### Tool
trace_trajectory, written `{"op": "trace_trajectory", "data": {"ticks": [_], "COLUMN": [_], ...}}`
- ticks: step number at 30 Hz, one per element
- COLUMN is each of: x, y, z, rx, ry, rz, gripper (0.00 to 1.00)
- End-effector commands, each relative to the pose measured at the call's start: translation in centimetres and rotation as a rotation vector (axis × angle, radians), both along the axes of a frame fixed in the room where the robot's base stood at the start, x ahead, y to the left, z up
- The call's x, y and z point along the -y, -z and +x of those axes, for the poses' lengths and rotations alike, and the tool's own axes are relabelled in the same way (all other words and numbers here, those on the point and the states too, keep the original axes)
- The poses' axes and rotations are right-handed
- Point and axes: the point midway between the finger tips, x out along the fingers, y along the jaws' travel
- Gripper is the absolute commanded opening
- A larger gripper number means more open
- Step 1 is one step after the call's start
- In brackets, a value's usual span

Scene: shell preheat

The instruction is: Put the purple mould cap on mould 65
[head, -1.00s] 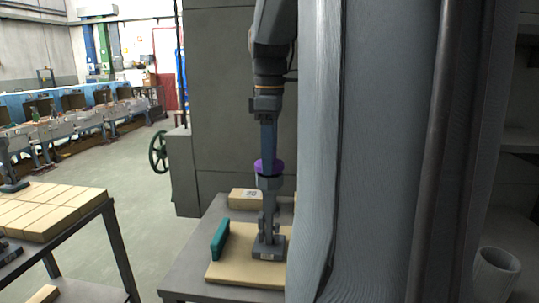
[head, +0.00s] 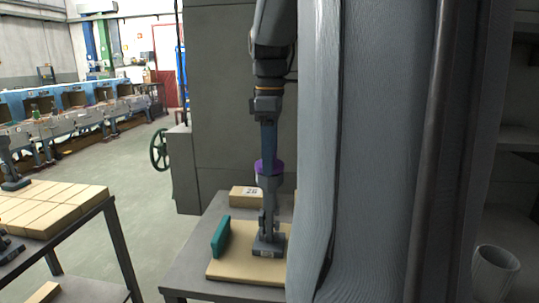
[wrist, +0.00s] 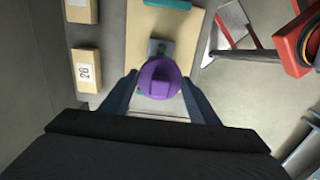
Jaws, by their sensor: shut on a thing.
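In the head view the purple mould cap (head: 270,167) is between the fingers of my gripper (head: 268,157), directly over the top of an upright grey mould (head: 270,184). I cannot tell whether cap and mould touch. The mould stands on a dark base with a small light plate (head: 267,253), too small to read. In the wrist view the cap (wrist: 160,82) is between both fingers of my gripper (wrist: 160,77) and hides most of the mould. Part of the grey mould base (wrist: 157,48) shows beyond it.
The mould stands on a tan board (head: 230,267) on a grey table (head: 185,280). A teal block (head: 221,236) is to its left. A numbered tan block (head: 243,191) lies behind. A large grey column (head: 375,150) hides the right side. Another table with tan blocks (head: 55,208) stands left.

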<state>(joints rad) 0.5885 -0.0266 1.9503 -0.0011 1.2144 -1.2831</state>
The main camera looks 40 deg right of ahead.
Motion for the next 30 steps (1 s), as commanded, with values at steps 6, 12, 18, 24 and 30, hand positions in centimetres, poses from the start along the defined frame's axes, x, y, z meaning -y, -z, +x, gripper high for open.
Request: {"op": "trace_trajectory", "data": {"ticks": [6,12,18,24,30], "x": [0.0,0.0,0.0,0.0,0.0], "y": [0.4,0.6,0.6,0.1,-1.4], "z": [0.0,0.0,0.0,0.0,-0.1], "rx": [-0.001,0.000,0.000,0.000,0.000], "ry": [0.000,0.000,0.000,0.000,0.000], "rz": [0.001,0.000,0.000,0.000,0.000], "gripper": [0.33,0.63,0.63,0.63,0.63]}}
